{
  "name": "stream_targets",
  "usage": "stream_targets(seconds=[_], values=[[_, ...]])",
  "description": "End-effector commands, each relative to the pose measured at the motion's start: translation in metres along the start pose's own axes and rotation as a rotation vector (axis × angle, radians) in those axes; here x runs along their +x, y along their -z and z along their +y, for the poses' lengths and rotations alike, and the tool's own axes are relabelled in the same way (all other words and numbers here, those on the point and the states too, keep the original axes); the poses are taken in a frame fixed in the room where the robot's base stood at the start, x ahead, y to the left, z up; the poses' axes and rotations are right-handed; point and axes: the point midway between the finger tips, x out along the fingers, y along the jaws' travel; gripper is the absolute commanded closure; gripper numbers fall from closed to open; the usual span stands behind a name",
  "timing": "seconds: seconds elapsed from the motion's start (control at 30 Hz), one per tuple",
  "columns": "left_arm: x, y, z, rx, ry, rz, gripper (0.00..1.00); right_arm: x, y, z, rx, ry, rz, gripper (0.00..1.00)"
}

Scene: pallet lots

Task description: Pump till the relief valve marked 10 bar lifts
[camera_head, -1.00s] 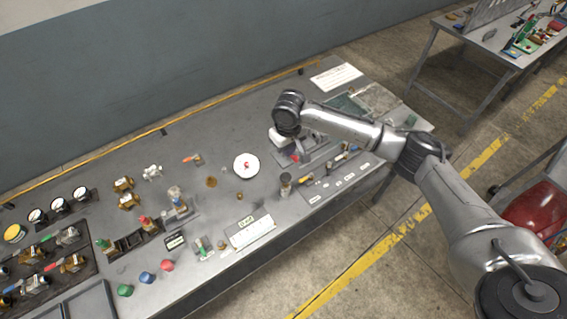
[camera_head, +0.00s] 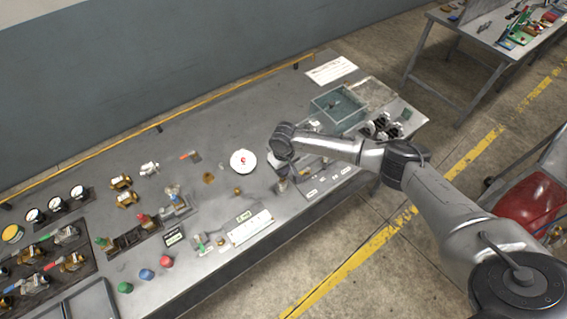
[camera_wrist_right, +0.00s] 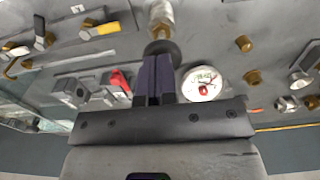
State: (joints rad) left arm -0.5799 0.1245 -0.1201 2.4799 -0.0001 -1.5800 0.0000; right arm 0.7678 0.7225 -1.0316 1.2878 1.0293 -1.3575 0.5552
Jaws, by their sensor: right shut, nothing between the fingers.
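My right gripper (camera_wrist_right: 157,62) is shut and empty. In the head view its wrist end (camera_head: 283,150) is above the bench, right of the white gauge; its fingertips cannot be made out there. In the wrist view the fingers point at a round dark top and a clear-and-brass upright fitting (camera_wrist_right: 160,14); whether they touch it I cannot tell. The white round gauge (camera_head: 243,161) with a red mark also shows in the wrist view (camera_wrist_right: 202,84), right of the fingers. The pump and the 10 bar marking cannot be made out. My left gripper is not in view.
A clear tank (camera_head: 337,108) stands at the bench's right end. Brass fittings (camera_head: 122,190), small dials (camera_head: 57,204) and coloured caps (camera_head: 147,275) lie to the left. A white label sheet (camera_head: 250,228) is near the front edge. The back middle of the bench is bare.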

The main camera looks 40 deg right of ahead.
Motion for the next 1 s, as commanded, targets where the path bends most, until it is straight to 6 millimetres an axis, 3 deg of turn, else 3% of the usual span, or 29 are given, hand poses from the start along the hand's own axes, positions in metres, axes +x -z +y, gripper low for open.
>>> stream_targets(seconds=[0.4,0.7,1.0], values=[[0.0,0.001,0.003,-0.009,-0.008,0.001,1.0,0.003,0.0,0.0,0.0,0.001,0.0,1.0],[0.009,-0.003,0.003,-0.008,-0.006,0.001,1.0,0.039,-0.001,-0.001,0.001,0.002,-0.002,1.0],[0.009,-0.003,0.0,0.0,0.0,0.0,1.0,0.041,-0.002,0.0,0.0,-0.002,-0.002,1.0]])
